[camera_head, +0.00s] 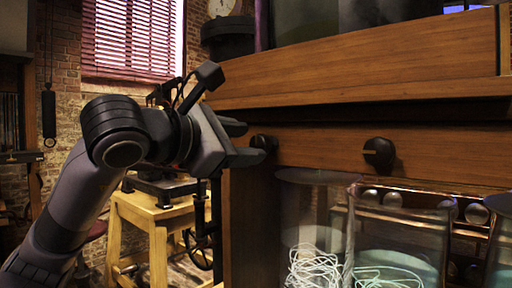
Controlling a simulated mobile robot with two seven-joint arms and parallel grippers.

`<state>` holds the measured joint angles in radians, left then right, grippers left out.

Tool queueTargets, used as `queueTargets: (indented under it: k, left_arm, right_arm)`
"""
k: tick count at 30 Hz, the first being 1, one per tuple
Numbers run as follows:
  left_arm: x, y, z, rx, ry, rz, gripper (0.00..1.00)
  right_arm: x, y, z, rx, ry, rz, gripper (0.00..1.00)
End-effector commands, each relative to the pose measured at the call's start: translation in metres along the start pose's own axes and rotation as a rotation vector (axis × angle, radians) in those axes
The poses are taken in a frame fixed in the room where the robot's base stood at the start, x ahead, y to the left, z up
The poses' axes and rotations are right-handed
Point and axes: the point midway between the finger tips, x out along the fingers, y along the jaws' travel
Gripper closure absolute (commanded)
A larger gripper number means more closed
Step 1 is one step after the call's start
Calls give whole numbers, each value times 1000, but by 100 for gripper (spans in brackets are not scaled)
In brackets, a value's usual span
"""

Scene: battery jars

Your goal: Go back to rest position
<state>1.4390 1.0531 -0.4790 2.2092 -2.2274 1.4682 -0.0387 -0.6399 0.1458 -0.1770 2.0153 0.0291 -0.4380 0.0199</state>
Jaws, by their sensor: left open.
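My left arm comes in from the left, bent at the joint. My left gripper (246,142) points right, its fingers apart and empty, in front of the wooden cabinet's left side. It appears close to a dark round knob on the cabinet, but I cannot tell whether they touch. Clear glass jars (398,235) stand at the lower right, with pale coiled wires (318,268) inside. My right gripper is out of view.
A large wooden cabinet (380,60) fills the right side, with a dark knob (379,153) on its front. Several round metallic things show behind the jars. A wooden stand (160,215) is behind my arm. A brick wall with a blind-covered window (132,38) is further back.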

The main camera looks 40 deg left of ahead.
Motion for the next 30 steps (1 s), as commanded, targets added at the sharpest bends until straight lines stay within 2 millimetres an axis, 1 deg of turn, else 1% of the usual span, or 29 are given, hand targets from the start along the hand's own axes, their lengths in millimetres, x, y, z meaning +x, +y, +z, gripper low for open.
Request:
queueTargets:
  k: [1,3,7,15,24,26,27,29,30]
  left_arm:
    - [-8,0,0,1,-3,3,50]
    - [-16,0,0,0,-1,3,50]
    - [-24,0,0,0,-1,1,50]
    - [-25,0,0,0,0,0,50]
    - [-24,-2,1,-1,-4,-6,50]
    - [-21,-9,3,-3,-20,-32,50]
    - [-18,-18,5,-6,-40,-66,50]
    - [-11,-40,12,-18,-91,-144,50]
    - [-7,-58,18,-34,-137,-212,50]
  right_arm:
    - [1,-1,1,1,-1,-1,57]
    - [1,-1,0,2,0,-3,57]
    - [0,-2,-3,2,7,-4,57]
    - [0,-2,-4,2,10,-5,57]
    - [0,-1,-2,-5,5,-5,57]
    - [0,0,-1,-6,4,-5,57]
    - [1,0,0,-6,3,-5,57]
    - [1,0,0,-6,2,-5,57]
    - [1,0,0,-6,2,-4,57]
